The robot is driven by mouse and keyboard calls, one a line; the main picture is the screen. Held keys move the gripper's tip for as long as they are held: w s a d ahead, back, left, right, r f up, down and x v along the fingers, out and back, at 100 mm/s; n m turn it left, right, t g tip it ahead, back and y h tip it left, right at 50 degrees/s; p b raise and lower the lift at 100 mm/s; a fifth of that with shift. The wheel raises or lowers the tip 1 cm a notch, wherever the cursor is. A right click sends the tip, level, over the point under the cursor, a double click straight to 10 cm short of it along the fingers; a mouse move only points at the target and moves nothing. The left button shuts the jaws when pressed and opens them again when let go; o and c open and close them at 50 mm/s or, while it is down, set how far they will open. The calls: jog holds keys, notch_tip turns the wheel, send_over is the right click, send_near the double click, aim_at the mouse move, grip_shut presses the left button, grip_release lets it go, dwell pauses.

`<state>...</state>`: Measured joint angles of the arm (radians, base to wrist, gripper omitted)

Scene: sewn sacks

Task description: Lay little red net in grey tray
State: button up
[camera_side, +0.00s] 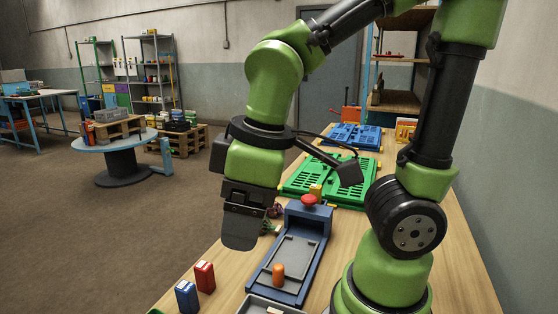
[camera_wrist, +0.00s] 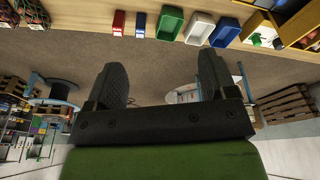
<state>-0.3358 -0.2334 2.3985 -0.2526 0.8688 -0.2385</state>
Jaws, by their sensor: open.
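My gripper (camera_side: 240,235) hangs high above the left edge of the bench in the side view. In the wrist view its two fingers (camera_wrist: 163,78) are wide apart with nothing between them. A dark reddish net bundle (camera_wrist: 40,9) is cut off at the top left of the wrist view. A dark red bundle (camera_side: 276,210) also shows small beside my gripper in the side view, partly hidden.
A red box (camera_side: 204,276) and a blue box (camera_side: 187,296) stand at the bench edge. A blue fixture (camera_side: 306,238) with a red knob and an orange cylinder (camera_side: 278,273) is to their right.

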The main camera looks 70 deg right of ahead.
jog(key=s+d+r+m+t+y, duration=0.1)
jog(key=s+d+r+m+t, duration=0.2)
jog(key=r+m, duration=0.3)
jog(key=shift+m+t, duration=0.8)
jog(key=shift+m, duration=0.4)
